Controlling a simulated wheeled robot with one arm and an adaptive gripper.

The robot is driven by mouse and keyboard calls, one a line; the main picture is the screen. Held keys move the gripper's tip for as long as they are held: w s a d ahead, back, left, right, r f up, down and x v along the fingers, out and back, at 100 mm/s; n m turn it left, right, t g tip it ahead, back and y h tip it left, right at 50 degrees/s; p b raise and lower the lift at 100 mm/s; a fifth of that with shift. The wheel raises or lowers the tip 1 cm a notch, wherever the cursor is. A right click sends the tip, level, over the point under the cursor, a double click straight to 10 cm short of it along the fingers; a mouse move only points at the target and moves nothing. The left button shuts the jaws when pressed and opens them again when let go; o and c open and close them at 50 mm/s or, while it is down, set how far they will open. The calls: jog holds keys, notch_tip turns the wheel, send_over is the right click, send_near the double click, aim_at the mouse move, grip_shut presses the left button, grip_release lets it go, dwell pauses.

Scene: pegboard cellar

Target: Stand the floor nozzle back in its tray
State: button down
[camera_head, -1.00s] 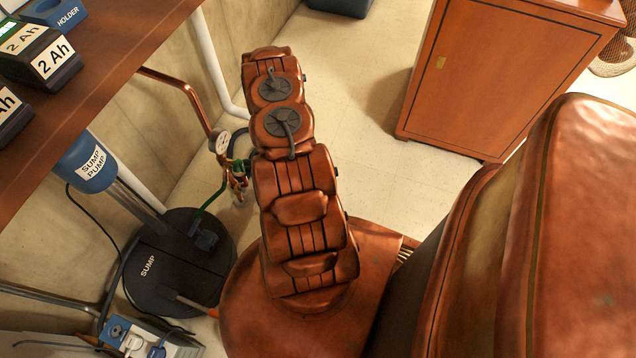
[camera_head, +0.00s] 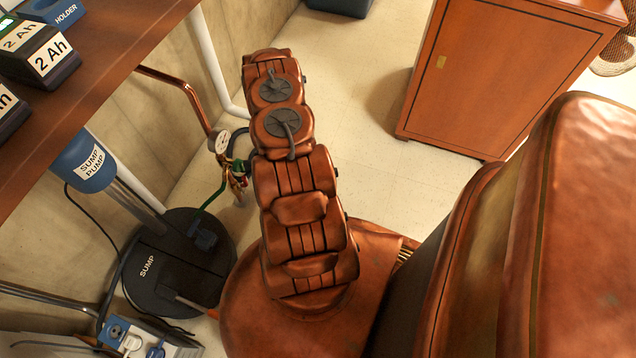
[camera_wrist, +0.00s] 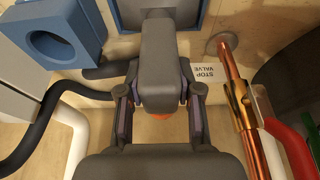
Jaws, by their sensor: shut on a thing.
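In the wrist view my gripper (camera_wrist: 160,100) has a finger on each side of a dark grey part, shut on it. This part looks like the neck of the floor nozzle (camera_wrist: 160,60), and it runs upright toward the top of the picture. A blue panel (camera_wrist: 204,14) shows behind its upper end; I cannot tell whether it is the tray. A small orange patch shows below the neck between the fingers. The nozzle's full shape is not clear. In the head view my arm hides the gripper, and neither nozzle nor tray can be made out.
A blue ring holder (camera_wrist: 50,40) and dark hose are left in the wrist view; a copper pipe (camera_wrist: 238,90) and stop-valve label (camera_wrist: 210,72) are right. The head view shows a sump pump (camera_head: 88,165), black sump lid (camera_head: 150,270), shelf (camera_head: 110,60), cabinet (camera_head: 490,80) and open floor.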

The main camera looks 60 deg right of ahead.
jog(key=shift+f, duration=0.1)
jog(key=c, duration=0.7)
grip_release()
jog(key=o, duration=0.5)
jog(key=shift+r+p, duration=1.55)
jog(key=shift+r, duration=2)
